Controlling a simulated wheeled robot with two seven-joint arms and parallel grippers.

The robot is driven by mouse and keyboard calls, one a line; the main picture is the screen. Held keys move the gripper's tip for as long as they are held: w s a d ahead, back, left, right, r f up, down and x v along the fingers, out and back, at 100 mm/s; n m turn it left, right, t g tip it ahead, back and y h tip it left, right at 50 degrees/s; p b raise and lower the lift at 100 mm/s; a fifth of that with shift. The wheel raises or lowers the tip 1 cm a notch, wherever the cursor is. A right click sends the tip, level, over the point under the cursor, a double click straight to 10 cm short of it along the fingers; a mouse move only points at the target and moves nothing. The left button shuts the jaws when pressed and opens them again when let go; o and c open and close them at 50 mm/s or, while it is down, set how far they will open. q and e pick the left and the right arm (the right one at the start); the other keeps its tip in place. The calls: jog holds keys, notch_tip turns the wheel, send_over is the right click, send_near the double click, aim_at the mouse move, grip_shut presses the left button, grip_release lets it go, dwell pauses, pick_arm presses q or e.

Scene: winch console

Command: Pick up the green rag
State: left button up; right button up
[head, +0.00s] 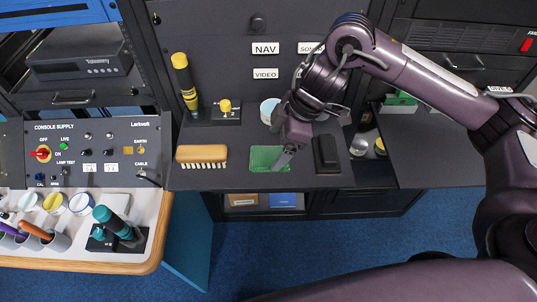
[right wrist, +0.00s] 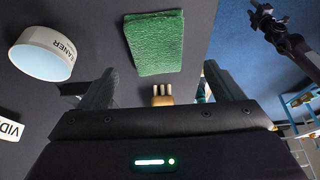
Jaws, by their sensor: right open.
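The green rag (head: 268,159) lies flat on the dark console desk, between a wooden brush and a black block. In the right wrist view the rag (right wrist: 153,42) shows whole, beyond the fingertips and nearer the top of the picture. My right gripper (head: 283,158) hangs over the rag's right part in the head view and hides some of it. In the right wrist view its two fingers (right wrist: 160,85) are wide apart with nothing between them. My left gripper is not in the head view; a dark jointed part in the right wrist view's upper right is too unclear to read.
The wooden brush (head: 202,154) lies left of the rag and the black block (head: 326,154) close to its right. A white cup (head: 269,110) stands behind. A yellow-black flashlight (head: 186,82) and a yellow-knobbed lever (head: 225,107) stand further left. The desk's front edge is close.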

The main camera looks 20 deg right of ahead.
aim_at(271, 155)
jog(key=x, duration=0.3)
jog(key=shift+d+f, duration=0.15)
jog(key=shift+f, duration=0.25)
jog(key=shift+w+a+f, duration=0.2)
jog(key=shift+a+f, duration=0.05)
jog(key=shift+f, duration=0.45)
jog(key=c, duration=1.1)
jog(key=shift+o, duration=0.2)
